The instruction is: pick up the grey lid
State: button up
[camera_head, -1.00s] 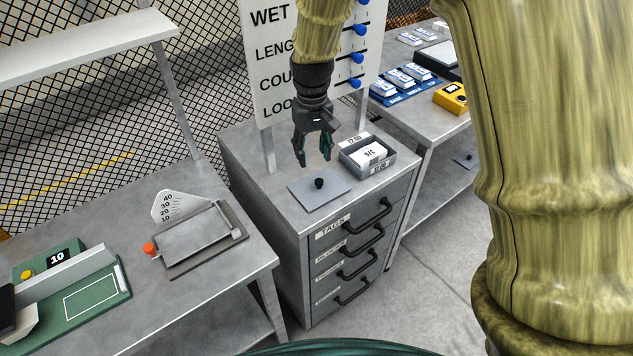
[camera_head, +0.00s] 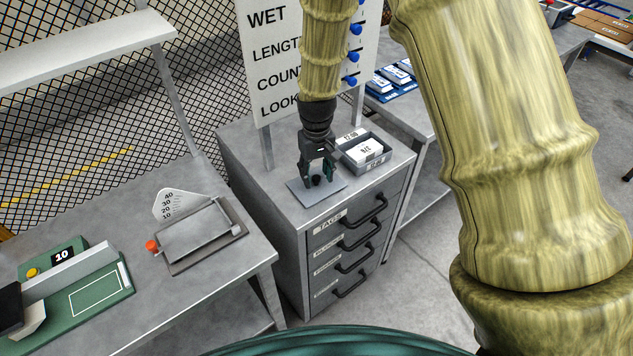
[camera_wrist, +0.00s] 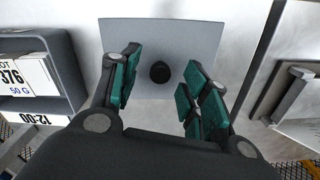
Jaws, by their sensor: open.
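The grey lid (camera_head: 333,192) is a flat light-grey plate with a small black knob (camera_head: 316,181) at its middle. It lies on top of the drawer cabinet (camera_head: 283,205). My gripper (camera_head: 318,178) is pointed down just over the lid, with its fingers on either side of the knob. In the wrist view my gripper (camera_wrist: 157,88) is open, and the knob (camera_wrist: 160,72) stands between and slightly beyond the green-padded fingertips, apart from both. The lid (camera_wrist: 200,37) extends behind the fingers there. I cannot tell what is under the lid.
A grey tray (camera_head: 372,164) of tags stands close to the right of the lid. A sign board (camera_head: 275,65) on posts rises behind. A bench on the left holds a gauge plate (camera_head: 200,238) and a green board (camera_head: 90,290). Blue card holders (camera_head: 385,92) sit at the back right.

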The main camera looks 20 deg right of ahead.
jog(key=shift+f, duration=0.4)
grip_shut()
jog(key=shift+r, duration=0.1)
